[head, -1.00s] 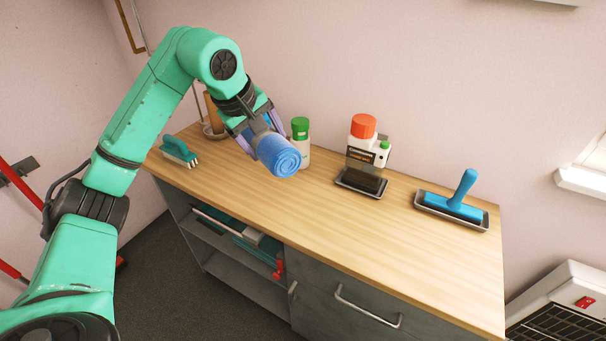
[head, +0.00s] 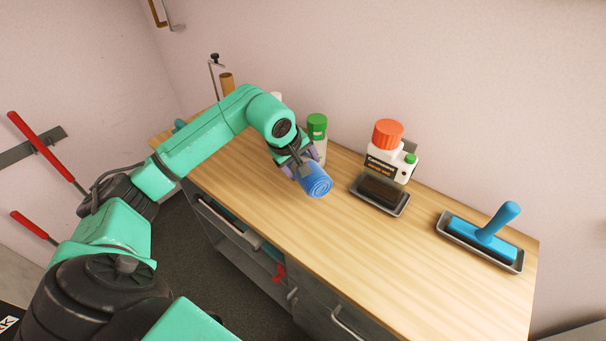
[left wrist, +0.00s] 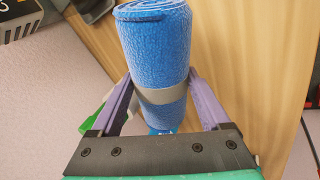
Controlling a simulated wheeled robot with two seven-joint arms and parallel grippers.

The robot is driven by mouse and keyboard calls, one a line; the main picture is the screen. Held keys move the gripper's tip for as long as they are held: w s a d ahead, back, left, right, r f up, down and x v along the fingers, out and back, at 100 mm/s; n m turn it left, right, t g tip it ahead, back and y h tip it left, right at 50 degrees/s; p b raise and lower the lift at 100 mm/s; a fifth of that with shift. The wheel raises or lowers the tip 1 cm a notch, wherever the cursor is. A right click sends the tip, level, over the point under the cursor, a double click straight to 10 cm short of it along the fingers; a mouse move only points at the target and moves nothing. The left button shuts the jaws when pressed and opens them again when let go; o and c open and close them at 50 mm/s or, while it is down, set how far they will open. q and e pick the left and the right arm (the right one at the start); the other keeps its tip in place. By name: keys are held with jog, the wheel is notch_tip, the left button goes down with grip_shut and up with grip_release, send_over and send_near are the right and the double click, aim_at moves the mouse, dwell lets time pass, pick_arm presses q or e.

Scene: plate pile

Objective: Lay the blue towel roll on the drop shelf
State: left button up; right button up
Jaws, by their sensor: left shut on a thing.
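The blue towel roll (head: 318,183) is a rolled blue cloth with a pale band around its middle. My left gripper (head: 301,168) is shut on it, one finger on each side at the band, as the left wrist view shows (left wrist: 155,45). The roll is tilted, its spiral end facing the camera, over the wooden worktop (head: 270,235). I cannot tell how large the gap beneath it is. No surface is clearly marked as the drop shelf; the worktop and the open cabinet shelves below are in view. My right gripper is not in view.
A green-capped bottle (head: 317,130) stands just behind the roll. To the right are an orange-capped white jug (head: 390,150), a tray with a dark sponge (head: 381,190) and a blue-handled brush (head: 490,233) on a tray. The worktop's front middle is clear.

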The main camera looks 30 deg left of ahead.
pick_arm(q)
jog(key=f, duration=0.2)
jog(key=f+p, duration=0.1)
jog(key=f, duration=0.1)
jog(key=shift+s, duration=0.2)
jog(key=shift+w+f+b, duration=0.1)
jog(key=shift+f+b, duration=0.25)
jog(key=o, duration=1.4)
jog(key=shift+r, duration=0.1)
jog(key=shift+r, duration=0.1)
